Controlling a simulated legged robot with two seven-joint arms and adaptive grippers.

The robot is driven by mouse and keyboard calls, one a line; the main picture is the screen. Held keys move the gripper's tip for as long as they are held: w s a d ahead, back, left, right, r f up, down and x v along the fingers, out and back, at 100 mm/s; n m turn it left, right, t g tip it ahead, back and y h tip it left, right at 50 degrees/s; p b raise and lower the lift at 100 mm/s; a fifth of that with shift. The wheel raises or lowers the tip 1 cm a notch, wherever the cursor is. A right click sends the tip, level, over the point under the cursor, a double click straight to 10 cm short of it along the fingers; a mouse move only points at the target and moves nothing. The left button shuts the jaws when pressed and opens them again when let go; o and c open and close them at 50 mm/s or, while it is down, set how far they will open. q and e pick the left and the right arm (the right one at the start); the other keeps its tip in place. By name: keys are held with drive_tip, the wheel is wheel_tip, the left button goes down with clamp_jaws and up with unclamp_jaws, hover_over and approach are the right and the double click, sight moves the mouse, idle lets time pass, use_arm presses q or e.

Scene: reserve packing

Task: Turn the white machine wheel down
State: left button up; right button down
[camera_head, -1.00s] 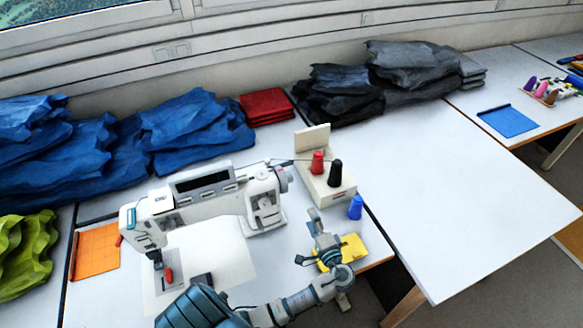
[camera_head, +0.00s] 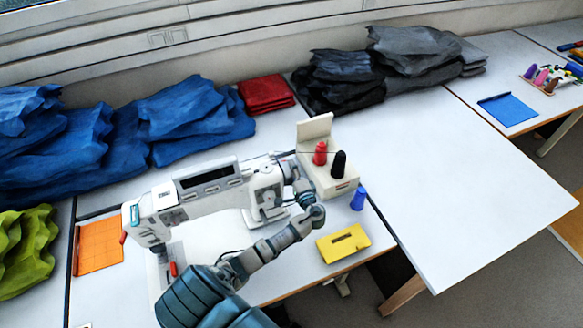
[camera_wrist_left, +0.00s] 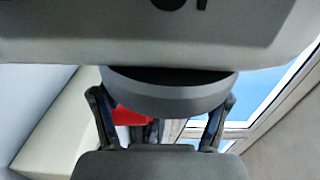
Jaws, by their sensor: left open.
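The white sewing machine (camera_head: 205,192) stands on the table at the left. Its round wheel (camera_wrist_left: 170,92) shows grey and shaded in the left wrist view, jutting from the light machine body (camera_wrist_left: 140,35). My left gripper (camera_head: 290,168) is at the machine's right end in the head view and covers most of the wheel there. In the left wrist view the open fingers of my left gripper (camera_wrist_left: 163,102) stand on either side of the wheel. I cannot tell whether they touch it. My right gripper is not in view.
A thread stand (camera_head: 322,182) with a red spool (camera_head: 320,153) and a black spool (camera_head: 338,164) stands close right of my gripper. A blue spool (camera_head: 358,198) and a yellow box (camera_head: 343,243) are nearer the table edge. Blue cloth (camera_head: 190,125) lies behind.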

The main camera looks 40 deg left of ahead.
use_arm(q)
drive_tip(key=shift+w+a+f, duration=0.1)
drive_tip(key=shift+a+f, duration=0.05)
drive_tip(key=shift+a, duration=0.35)
drive_tip(key=shift+w+a+f, duration=0.1)
drive_tip(key=shift+a+f, duration=0.05)
drive_tip(key=shift+a, duration=0.35)
drive_tip(key=shift+d+r, duration=0.15)
drive_tip(key=d, duration=0.1)
drive_tip(key=d+r, duration=0.1)
drive_tip(key=d, duration=0.1)
drive_tip(key=shift+d, duration=0.1)
drive_tip(key=shift+d+r, duration=0.1)
drive_tip(key=shift+d, duration=0.05)
drive_tip(key=shift+c, duration=1.1)
drive_tip(key=shift+a, duration=0.25)
drive_tip(key=c, duration=0.4)
drive_tip(key=shift+a, duration=0.4)
drive_tip(key=c, duration=0.4)
drive_tip(key=shift+a+f, duration=0.25)
drive_tip(key=shift+a, duration=0.1)
drive_tip(key=shift+c, duration=0.6)
drive_tip(key=shift+a+f, duration=0.15)
drive_tip(key=shift+d, duration=0.2)
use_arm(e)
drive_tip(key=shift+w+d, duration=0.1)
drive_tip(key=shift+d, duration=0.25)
